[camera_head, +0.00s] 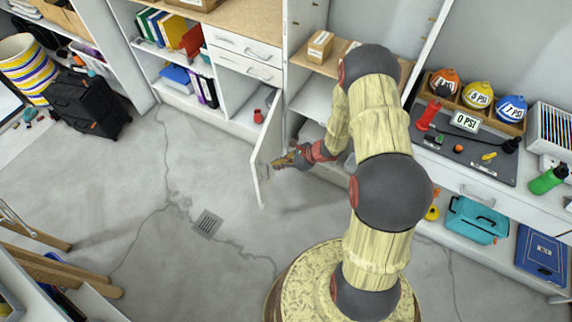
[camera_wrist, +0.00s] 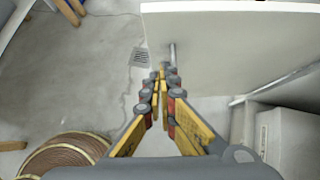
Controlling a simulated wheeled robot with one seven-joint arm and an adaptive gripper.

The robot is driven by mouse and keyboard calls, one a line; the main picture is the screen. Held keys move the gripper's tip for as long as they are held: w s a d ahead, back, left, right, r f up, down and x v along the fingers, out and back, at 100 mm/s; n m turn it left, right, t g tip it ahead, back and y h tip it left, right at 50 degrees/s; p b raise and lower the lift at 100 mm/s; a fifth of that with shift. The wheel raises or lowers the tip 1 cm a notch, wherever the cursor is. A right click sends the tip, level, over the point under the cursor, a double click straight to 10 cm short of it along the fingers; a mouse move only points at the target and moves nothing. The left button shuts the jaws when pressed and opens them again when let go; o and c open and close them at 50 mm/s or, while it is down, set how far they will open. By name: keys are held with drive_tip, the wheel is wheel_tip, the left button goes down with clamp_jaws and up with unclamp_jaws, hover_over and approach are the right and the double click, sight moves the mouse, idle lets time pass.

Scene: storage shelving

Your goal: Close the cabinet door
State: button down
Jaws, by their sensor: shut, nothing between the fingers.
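The white cabinet door (camera_head: 262,166) stands open, swung out from the cabinet (camera_head: 303,95) into the room. A thin metal handle or bar (camera_wrist: 172,53) shows by the fingertips. I cannot tell whether the fingers touch the door.
Left of the door are drawers (camera_head: 246,57) and shelves with binders. A bench with a crate of coloured balls (camera_head: 478,98) stands right. The floor before the door, with a drain (camera_head: 207,223), is clear.

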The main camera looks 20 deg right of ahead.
sight(257, 167)
drive_tip(key=shift+w+a+f+b, duration=0.25)
drive_tip(key=shift+w+a, duration=0.3)
drive_tip(key=shift+a, duration=0.15)
drive_tip(key=shift+w+a+f+b, duration=0.2)
drive_tip(key=shift+w+a, duration=0.4)
drive_tip(key=shift+a, duration=0.1)
drive_tip(key=shift+w+a+f+b, duration=0.25)
drive_tip(key=shift+w+a, duration=0.3)
drive_tip(key=shift+a, duration=0.15)
